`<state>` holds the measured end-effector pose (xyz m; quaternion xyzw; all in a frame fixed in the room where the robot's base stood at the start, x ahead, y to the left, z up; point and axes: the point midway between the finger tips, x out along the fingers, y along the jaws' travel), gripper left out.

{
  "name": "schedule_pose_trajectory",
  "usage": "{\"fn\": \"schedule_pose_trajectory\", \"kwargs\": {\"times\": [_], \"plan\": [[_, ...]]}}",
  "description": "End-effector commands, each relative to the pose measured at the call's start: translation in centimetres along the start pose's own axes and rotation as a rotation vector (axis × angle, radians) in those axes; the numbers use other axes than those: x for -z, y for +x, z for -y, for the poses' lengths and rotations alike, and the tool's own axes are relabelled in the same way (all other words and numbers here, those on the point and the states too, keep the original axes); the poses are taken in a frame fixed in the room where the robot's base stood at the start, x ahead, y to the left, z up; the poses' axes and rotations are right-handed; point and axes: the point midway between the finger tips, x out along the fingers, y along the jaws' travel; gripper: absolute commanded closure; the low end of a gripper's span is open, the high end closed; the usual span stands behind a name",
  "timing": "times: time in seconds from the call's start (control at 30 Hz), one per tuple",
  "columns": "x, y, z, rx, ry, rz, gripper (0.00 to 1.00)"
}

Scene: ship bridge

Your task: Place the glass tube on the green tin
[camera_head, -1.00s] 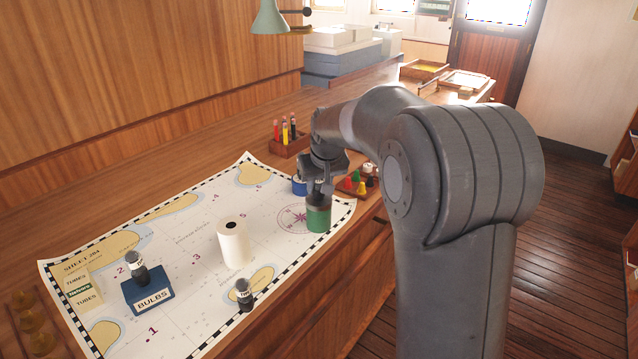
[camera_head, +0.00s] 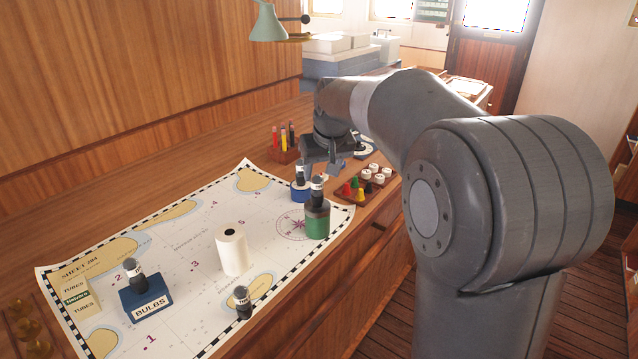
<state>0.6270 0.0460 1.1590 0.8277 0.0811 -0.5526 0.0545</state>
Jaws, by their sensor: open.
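The green tin (camera_head: 317,226) stands on the chart near its right edge, with a dark lid. A small glass tube (camera_head: 317,189) with a dark base and a pale label band stands upright on that lid. My gripper (camera_head: 320,168) is open and empty, above and behind the tin, apart from the tube. A blue tin (camera_head: 299,193) stands just behind and left of the green tin, with a similar tube (camera_head: 300,173) on it, close below my gripper. Another tube stands on the blue BULBS box (camera_head: 148,300), and one more dark tube (camera_head: 242,303) stands at the chart's front edge.
A white paper roll (camera_head: 231,250) stands mid-chart. A small TUBES carton (camera_head: 80,297) is at the left. A rack of coloured pencils (camera_head: 285,148) and a tray of coloured pieces (camera_head: 350,192) lie behind and right. The chart (camera_head: 190,240) has clear room around the roll.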

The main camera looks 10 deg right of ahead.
Motion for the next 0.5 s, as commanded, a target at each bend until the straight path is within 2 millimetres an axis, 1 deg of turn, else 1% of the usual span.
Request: {"fn": "schedule_pose_trajectory", "kwargs": {"times": [0.03,0.1,0.2,0.4,0.47,0.5], "plan": [[0.1,-1.0,0.0,-0.001,0.0,-0.003,0.49],[0.0,-2.0,0.0,0.0,0.0,-0.002,0.49],[0.0,-3.1,0.0,0.0,0.0,-0.001,0.49],[-0.1,-3.9,0.0,0.0,0.0,0.0,0.49],[-0.5,-4.2,0.0,-0.002,0.002,-0.002,0.49],[-0.9,-4.5,0.0,-0.003,0.005,-0.003,0.49]]}}
